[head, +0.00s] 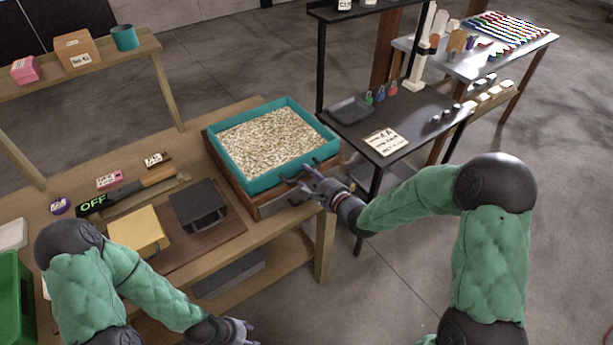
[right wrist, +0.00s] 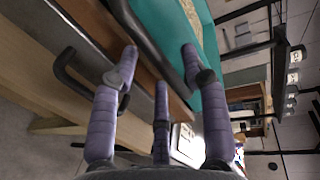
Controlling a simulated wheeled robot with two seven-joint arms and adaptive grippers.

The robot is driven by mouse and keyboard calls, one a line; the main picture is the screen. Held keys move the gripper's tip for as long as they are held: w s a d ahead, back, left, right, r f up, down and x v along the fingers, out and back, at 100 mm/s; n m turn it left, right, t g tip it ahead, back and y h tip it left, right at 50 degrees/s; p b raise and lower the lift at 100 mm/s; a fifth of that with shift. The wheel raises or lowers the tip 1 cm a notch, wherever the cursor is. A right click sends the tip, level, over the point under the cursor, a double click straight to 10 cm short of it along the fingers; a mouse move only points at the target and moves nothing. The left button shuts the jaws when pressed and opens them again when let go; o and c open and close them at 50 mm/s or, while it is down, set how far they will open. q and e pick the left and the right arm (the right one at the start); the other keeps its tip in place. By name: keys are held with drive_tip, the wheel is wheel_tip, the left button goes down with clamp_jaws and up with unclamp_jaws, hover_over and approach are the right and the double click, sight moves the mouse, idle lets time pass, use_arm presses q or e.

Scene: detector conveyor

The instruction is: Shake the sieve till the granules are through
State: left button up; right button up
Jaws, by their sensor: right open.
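The sieve (head: 245,179) is a teal rectangular tray full of pale granules (head: 268,140). It sits on a brown wooden box (head: 225,168) at the table's right end. My right gripper (head: 309,182) is open at the sieve's near right corner, beside its dark front handle (head: 291,178). In the right wrist view my spread purple fingers (right wrist: 160,62) straddle a dark bar, with the sieve's teal wall (right wrist: 165,28) just beyond; I cannot tell if they touch it. My left gripper (head: 246,334) hangs low at the bottom edge, away from the sieve, its fingers barely showing.
A dark side table (head: 430,131) with a black scoop tray (head: 351,110) and a card (head: 386,142) stands at right. Open floor lies in front.

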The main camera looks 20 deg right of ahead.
sight(299, 165)
drive_tip(key=shift+x, duration=0.9)
clamp_jaws()
drive_tip(key=x, duration=0.2)
drive_tip(key=r+b+x, duration=0.1)
drive_tip(key=x, duration=0.2)
drive_tip(key=shift+w+a, duration=0.15)
drive_tip(key=shift+w, duration=0.4)
drive_tip(key=shift+r, duration=0.15)
